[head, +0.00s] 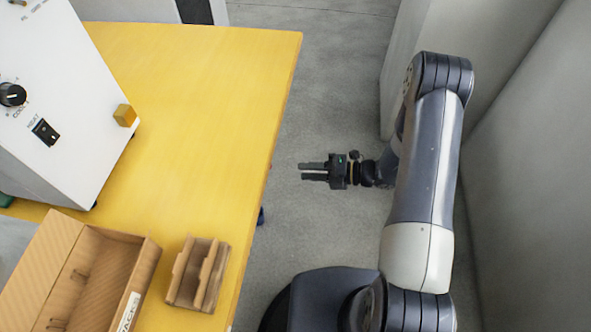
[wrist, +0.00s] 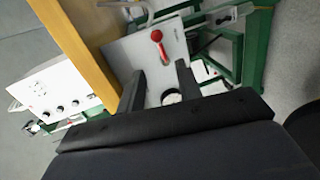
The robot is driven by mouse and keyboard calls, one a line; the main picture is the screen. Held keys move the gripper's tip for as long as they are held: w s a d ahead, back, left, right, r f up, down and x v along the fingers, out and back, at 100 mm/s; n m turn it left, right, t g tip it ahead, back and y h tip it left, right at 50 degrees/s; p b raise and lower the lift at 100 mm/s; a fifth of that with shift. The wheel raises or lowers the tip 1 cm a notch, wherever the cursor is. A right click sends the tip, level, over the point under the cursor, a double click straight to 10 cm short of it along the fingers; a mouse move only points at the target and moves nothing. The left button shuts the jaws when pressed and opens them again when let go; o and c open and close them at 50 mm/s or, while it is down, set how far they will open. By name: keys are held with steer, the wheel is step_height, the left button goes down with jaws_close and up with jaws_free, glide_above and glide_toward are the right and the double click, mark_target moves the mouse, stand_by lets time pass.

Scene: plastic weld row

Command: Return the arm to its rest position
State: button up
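My gripper (head: 302,171) is over the grey floor to the right of the yellow table, with its fingers pointing left toward the table edge. The two fingers are apart with an empty gap between them. In the wrist view the fingers of my gripper (wrist: 159,68) also stand apart and hold nothing. My arm is bent at the right side of the head view, apart from the table.
The yellow table (head: 205,110) carries a white control box (head: 65,110), a cardboard box (head: 140,285) and a small cardboard holder (head: 197,275). A grey wall (head: 535,190) stands close on the right. The wrist view shows a red-knobbed lever (wrist: 157,37) and green frame (wrist: 258,45).

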steer(key=shift+d+r, duration=0.1)
steer(key=shift+d, duration=0.35)
steer(key=shift+a, duration=0.1)
steer(key=s+x, duration=0.1)
steer(key=x, duration=0.9)
steer(key=shift+w+a, duration=0.3)
steer(key=shift+a, duration=0.05)
steer(key=shift+d, duration=0.1)
steer(key=w+v, duration=0.1)
steer(key=v, duration=1)
steer(key=a+f+n+b, duration=0.1)
steer(key=a+n, duration=0.1)
steer(key=a, duration=0.9)
steer(key=shift+f+n+t, duration=0.25)
steer(key=shift+n+t, duration=0.05)
steer(key=shift+t, duration=0.1)
steer(key=shift+s, duration=0.1)
